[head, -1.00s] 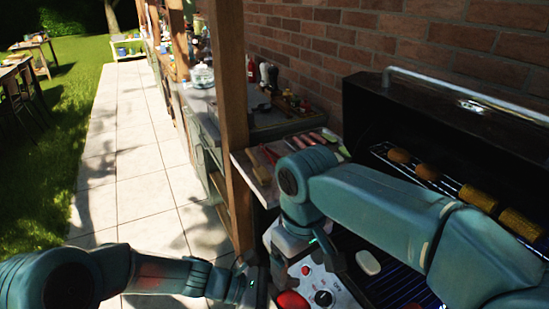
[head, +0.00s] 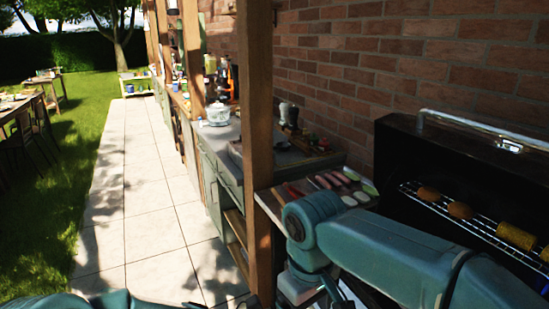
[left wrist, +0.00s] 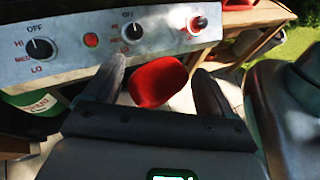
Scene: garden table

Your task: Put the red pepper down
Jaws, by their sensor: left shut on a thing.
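The red pepper (left wrist: 158,82) shows in the left wrist view between the two dark fingers of my left gripper (left wrist: 158,88), which is shut on it. It hangs just in front of the grill's control panel (left wrist: 62,52). In the head view the pepper and my left gripper are out of sight; only part of my left arm shows at the bottom left. My right gripper (head: 333,291) is partly seen at the bottom of the head view, and its jaws are unclear.
The open grill (head: 450,170) has corn and other food on its rack. A side board (head: 275,207) with sliced food lies left of it, behind a wooden post (head: 258,130). A grey counter (head: 285,157) and a clear paved path (head: 140,165) lie beyond.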

